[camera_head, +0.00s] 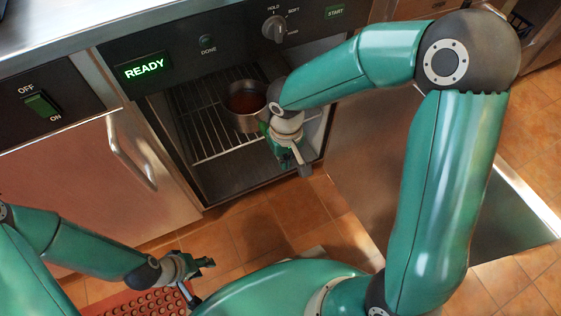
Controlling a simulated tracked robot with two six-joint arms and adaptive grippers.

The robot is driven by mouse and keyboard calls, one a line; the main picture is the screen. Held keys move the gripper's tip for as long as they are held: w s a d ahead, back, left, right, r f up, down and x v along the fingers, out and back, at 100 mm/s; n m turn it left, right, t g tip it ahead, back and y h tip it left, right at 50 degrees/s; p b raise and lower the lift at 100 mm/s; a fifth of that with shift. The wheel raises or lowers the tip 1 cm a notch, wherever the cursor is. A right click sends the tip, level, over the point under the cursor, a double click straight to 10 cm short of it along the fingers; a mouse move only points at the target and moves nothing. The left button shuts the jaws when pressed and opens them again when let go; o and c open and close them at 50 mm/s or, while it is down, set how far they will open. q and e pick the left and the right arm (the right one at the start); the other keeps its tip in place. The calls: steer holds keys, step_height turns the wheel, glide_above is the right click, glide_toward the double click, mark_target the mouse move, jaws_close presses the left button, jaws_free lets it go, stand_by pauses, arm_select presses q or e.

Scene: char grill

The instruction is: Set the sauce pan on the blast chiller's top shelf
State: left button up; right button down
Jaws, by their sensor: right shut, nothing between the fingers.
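The sauce pan (246,106) is a metal pan with reddish-brown contents. It stands upright on the wire shelf (205,140) inside the open blast chiller (138,88). My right gripper (304,168) is at the front right of the chiller opening, pointing down and to the right of the pan. It is shut and looks apart from the pan; the pan's handle is hidden or hard to make out behind my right arm. My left gripper (208,280) is low at the left, above the floor and far from the pan. Its fingers look spread and empty.
The chiller's panel shows a lit READY display (143,68), a knob (274,28) and a START button (335,12). The open chiller door (370,170) extends at the right. A closed cabinet with a handle (130,153) is at the left. A red perforated mat (140,303) lies on the tiled floor.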

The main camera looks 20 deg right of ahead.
steer(key=w+p, duration=0.2)
steer(key=w, duration=0.4)
steer(key=shift+w+a+r, duration=0.1)
steer(key=shift+w, duration=0.5)
steer(key=shift+s, duration=0.1)
